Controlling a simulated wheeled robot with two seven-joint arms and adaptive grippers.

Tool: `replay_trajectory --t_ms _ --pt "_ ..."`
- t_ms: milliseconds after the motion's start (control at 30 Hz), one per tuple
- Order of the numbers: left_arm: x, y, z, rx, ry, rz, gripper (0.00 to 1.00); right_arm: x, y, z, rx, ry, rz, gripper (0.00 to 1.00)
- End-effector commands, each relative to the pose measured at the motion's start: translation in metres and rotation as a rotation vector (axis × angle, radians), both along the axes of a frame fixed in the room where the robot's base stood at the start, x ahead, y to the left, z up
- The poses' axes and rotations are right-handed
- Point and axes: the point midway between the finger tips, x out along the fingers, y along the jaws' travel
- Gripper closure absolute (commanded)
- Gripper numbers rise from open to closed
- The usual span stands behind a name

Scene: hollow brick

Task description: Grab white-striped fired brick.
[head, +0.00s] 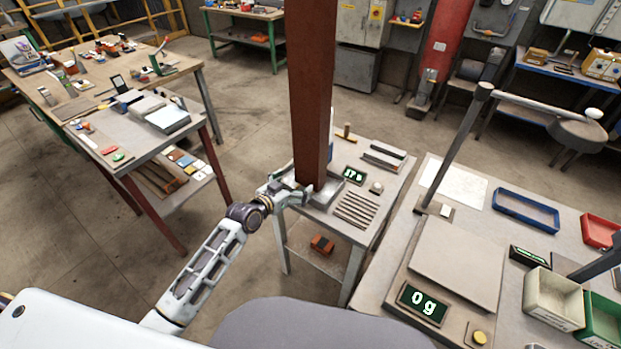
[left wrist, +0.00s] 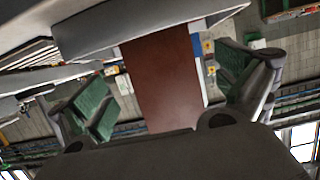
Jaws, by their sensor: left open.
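I cannot make out a brick with white stripes in either view. A small orange-red block with a dark top (head: 321,244) lies on the lower shelf of the small grey table; it is too small to tell any stripes. My left gripper (head: 296,194) is at the left edge of that table, beside the foot of a tall red-brown post. In the left wrist view the open left gripper (left wrist: 165,90) shows green-padded fingers apart, with the red-brown post (left wrist: 163,80) seen between them. I cannot tell whether they touch it. My right gripper is not in view.
The red-brown post (head: 312,90) rises from the small table (head: 378,208), which also holds a display and several grey bars (head: 356,208). A scale plate (head: 457,262), blue tray (head: 526,209) and bins (head: 553,298) occupy the right bench.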

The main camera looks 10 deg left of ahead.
Motion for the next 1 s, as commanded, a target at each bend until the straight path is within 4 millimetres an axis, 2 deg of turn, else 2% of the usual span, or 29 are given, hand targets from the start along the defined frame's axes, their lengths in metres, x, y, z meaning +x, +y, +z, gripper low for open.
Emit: replay_trajectory --t_ms 500,1000 --pt "0.038 -0.016 -0.013 -0.001 0.001 -0.001 0.00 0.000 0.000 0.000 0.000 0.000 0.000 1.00" --pt "0.041 -0.018 -0.014 -0.001 0.000 -0.001 0.00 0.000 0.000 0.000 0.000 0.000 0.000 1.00"
